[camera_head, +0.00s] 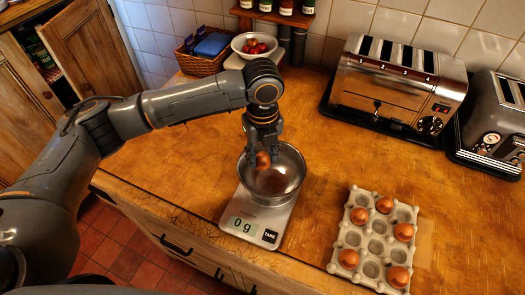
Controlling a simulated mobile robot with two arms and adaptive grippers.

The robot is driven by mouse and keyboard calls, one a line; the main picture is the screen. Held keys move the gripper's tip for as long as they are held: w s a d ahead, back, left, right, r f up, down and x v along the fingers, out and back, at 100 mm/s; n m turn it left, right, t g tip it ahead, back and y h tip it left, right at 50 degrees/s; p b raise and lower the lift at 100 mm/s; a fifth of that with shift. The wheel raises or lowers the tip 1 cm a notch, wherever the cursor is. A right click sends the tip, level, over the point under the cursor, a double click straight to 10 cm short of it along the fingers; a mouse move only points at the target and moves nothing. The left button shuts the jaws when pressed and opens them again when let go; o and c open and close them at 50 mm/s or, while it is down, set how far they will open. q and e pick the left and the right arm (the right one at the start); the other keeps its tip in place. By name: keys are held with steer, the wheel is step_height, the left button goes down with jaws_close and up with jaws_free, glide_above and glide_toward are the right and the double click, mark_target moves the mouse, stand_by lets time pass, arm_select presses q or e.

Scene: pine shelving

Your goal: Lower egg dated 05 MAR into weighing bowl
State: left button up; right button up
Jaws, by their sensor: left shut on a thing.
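My left gripper (263,150) points down over the steel weighing bowl (291,184) and is shut on a brown egg (263,160). The egg shows between the fingertips, at or just inside the bowl's rim; I cannot tell whether it touches the bowl. No date is legible on it. The bowl sits on a scale (243,226) whose display reads 0 g. My right gripper is not in view.
A grey egg tray (377,249) with several brown eggs and some empty cups stands to the right of the scale. Two toasters (392,85) (495,120) stand at the back right. A wicker basket (200,63) and a white fruit bowl (254,48) are at the back. The counter between scale and tray is clear.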

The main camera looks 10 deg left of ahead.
mark_target(263, 168)
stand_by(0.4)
arm_select(q)
steer(key=shift+f+b, duration=0.3)
steer(key=shift+f, duration=0.75)
stand_by(0.5)
steer(key=shift+f+b, duration=0.55)
steer(key=shift+f, duration=1.1)
stand_by(0.5)
steer(key=o, duration=0.8)
steer(key=shift+r, duration=0.1)
step_height(263, 168, up, 12)
steer(key=shift+f, duration=0.1)
